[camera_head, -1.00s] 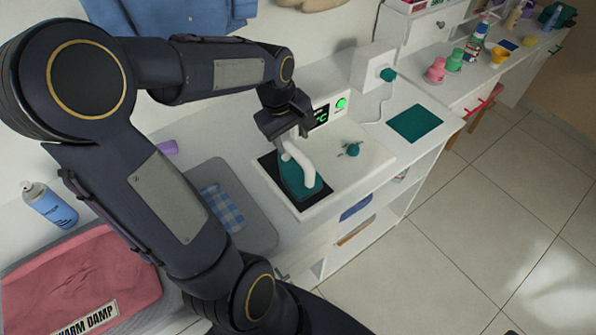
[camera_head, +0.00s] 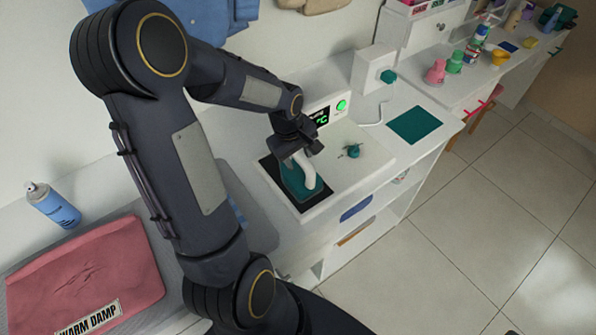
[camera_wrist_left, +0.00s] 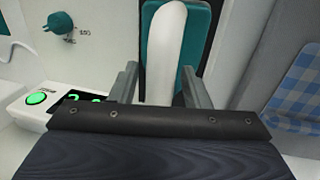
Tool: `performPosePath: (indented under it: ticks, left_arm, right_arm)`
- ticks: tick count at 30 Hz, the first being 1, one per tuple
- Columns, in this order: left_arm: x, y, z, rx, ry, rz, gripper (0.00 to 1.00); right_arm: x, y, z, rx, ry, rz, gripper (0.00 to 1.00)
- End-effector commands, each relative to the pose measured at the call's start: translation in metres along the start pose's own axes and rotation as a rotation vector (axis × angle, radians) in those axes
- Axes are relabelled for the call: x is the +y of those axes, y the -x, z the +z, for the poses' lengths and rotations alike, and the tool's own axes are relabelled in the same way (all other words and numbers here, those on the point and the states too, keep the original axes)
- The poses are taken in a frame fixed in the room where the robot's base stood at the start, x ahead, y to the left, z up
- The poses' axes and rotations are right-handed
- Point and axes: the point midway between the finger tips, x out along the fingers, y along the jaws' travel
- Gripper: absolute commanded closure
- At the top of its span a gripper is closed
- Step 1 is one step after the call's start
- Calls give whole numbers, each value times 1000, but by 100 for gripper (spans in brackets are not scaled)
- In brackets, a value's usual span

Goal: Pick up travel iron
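The travel iron has a teal body (camera_head: 292,182) and a white handle (camera_head: 305,170). It rests on a dark pad on the white station in the head view. My left gripper (camera_head: 298,152) is just above and at the back end of the handle. In the left wrist view the white handle (camera_wrist_left: 166,50) runs between the two open fingers of my left gripper (camera_wrist_left: 158,85), with the teal body (camera_wrist_left: 203,30) under it. Gaps show between fingers and handle. My right gripper is not in view.
A control box with a green button (camera_head: 342,105) stands behind the iron. A teal knob (camera_head: 353,151) is right of it. A red folded cloth (camera_head: 85,275) and a blue spray can (camera_head: 52,204) are at the left. A teal mat (camera_head: 414,125) lies at the right.

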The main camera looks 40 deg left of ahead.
Motion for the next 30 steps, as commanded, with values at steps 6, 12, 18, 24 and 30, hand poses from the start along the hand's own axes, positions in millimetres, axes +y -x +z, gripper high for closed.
performPosePath:
  ticks: [6,12,18,24,30]
  left_arm:
    - [0,0,0,0,0,0,87]
    - [1,1,0,2,-1,3,98]
    - [2,3,-1,2,-1,3,98]
    - [5,19,-1,5,-1,5,99]
    - [0,54,12,6,-2,11,98]
  right_arm:
    - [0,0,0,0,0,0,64]
    - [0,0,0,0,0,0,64]
    - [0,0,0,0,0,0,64]
    - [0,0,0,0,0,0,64]
    - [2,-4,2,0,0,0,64]
